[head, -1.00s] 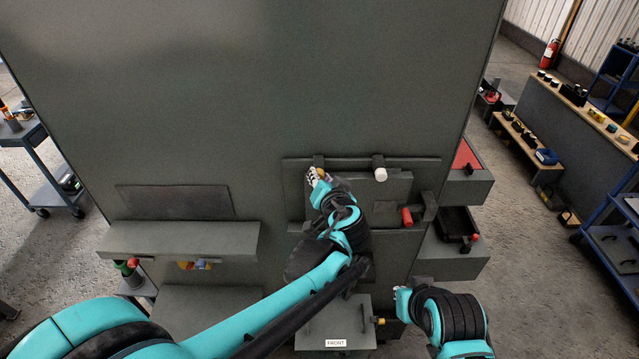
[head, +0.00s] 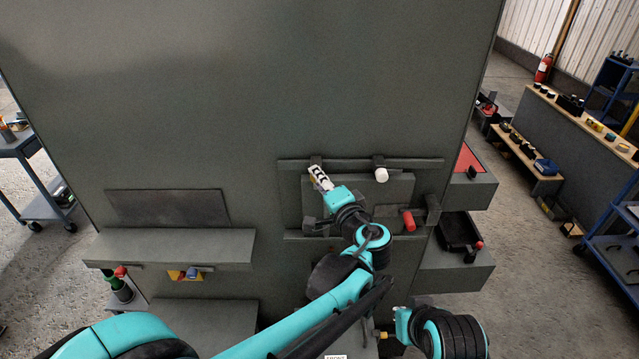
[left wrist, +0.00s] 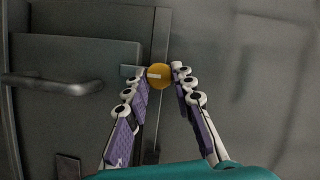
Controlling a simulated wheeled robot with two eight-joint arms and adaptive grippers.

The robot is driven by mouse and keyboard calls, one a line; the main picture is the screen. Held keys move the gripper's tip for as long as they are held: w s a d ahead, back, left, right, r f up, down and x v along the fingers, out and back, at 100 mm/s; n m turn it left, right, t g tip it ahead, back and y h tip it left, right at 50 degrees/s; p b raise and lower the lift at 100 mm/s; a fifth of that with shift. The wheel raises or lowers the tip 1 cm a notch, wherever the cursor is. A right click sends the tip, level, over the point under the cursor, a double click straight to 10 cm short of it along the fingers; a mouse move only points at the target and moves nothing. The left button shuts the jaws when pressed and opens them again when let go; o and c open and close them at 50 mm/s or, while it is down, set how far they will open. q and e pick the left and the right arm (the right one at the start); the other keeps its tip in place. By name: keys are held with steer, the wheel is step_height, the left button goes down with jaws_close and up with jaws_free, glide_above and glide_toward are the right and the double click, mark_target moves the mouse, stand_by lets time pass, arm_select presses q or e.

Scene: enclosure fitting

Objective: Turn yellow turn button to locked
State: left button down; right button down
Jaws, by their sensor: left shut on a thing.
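The yellow turn button (left wrist: 158,76) is a round knob with a pale bar mark, which lies about level in the left wrist view. It sits at the edge of a grey panel (left wrist: 85,62). My left gripper (left wrist: 160,74) is shut on it, with one fingertip on each side. In the head view my left gripper (head: 313,170) reaches the panel's upper left corner and hides most of the button. My right gripper (head: 400,318) is low at the right, away from the panel, and its fingers do not show clearly.
A white knob (head: 381,175) and a red handle (head: 408,220) are on the fitting to the right of my left gripper. A grey bar handle (left wrist: 52,84) shows in the left wrist view. Shelves (head: 455,262) jut out at the right. The large wall above is clear.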

stand_by(0.3)
arm_select(q)
steer(key=c, duration=1.3)
jaws_free()
steer(key=v, duration=0.7)
steer(key=shift+s+d+f, duration=0.1)
steer(key=shift+s+d, duration=0.1)
